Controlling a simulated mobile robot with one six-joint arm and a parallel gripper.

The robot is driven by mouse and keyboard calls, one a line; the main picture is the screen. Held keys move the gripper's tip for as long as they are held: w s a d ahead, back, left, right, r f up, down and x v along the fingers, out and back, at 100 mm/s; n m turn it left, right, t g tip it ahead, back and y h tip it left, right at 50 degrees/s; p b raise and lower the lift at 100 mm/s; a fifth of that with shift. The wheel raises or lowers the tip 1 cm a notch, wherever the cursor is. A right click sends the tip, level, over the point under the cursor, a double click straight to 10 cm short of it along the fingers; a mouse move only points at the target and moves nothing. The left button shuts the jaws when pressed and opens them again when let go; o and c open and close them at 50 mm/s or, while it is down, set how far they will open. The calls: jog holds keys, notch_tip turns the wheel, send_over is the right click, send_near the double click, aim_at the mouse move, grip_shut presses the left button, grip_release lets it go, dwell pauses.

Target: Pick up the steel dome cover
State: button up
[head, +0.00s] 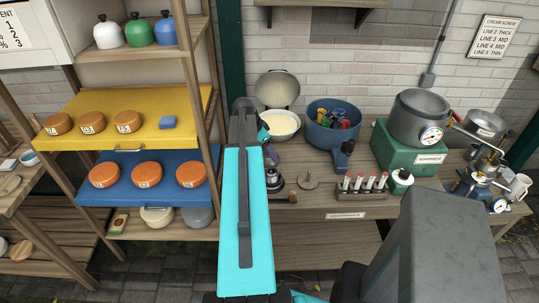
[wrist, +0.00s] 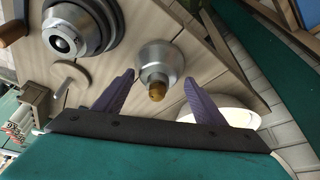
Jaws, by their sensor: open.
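The steel dome cover (wrist: 166,56) is a silver, stepped dome with a brown knob on top. In the wrist view it lies near the middle, between the two purple fingers of my gripper (wrist: 160,77). The fingers are apart with nothing held. I cannot tell how far above the cover they are. In the head view my teal arm hides most of the gripper, and the cover cannot be made out.
A dark and silver round device (wrist: 75,35) and a wooden disc (wrist: 68,76) stand close to the cover. A white bowl (head: 281,123) and a blue tub (head: 316,132) are behind. A tube rack (head: 360,190) stands to the right; a shelf (head: 205,100) is left.

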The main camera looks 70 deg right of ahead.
jog(key=shift+c, duration=0.4)
jog(key=c, duration=1)
jog(key=shift+r, duration=0.4)
grip_shut()
jog(key=shift+r+b, duration=1.55)
jog(key=shift+r, duration=3.05)
jog(key=shift+s, duration=0.1)
